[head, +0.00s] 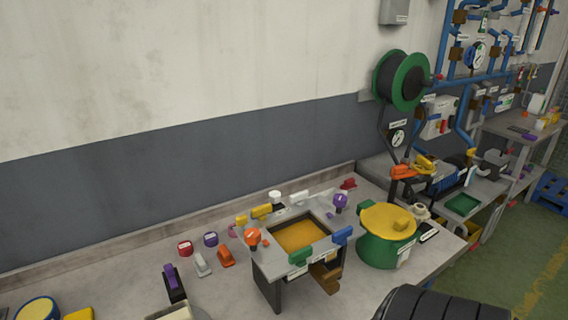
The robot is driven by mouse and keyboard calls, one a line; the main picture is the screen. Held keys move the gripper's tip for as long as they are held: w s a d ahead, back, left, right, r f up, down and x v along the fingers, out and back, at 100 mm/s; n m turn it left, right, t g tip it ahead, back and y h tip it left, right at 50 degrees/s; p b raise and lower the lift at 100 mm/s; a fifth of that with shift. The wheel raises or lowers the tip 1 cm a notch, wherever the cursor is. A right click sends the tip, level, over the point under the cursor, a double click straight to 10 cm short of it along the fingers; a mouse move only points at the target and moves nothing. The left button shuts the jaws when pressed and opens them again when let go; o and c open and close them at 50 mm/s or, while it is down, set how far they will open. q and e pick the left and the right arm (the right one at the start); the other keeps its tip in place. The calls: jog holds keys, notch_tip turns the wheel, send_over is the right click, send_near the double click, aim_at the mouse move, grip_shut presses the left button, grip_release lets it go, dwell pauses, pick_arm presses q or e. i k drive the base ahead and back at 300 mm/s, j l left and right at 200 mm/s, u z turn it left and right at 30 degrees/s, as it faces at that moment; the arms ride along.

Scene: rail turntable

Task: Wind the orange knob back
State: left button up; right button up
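An orange knob (252,237) stands upright at the left corner of a grey raised frame (268,268) on the workbench. The frame surrounds a yellow-orange panel (301,234), and a small orange piece (266,243) sits just right of the knob. A purple knob (339,201) stands at the frame's far right corner. Blue (343,236) and green (300,255) blocks sit on its near side. The knob's markings are too small to read. Neither of my grippers is in the head view.
Loose coloured parts, including an orange one (226,257) and a purple-black one (174,282), lie left of the frame. A green pot with a yellow lid (388,218) stands close on its right. A wall (180,180) rises behind the bench. A black ribbed shape fills the bottom right.

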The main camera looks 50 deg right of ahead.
aim_at(252, 236)
jog(key=z, duration=1.75)
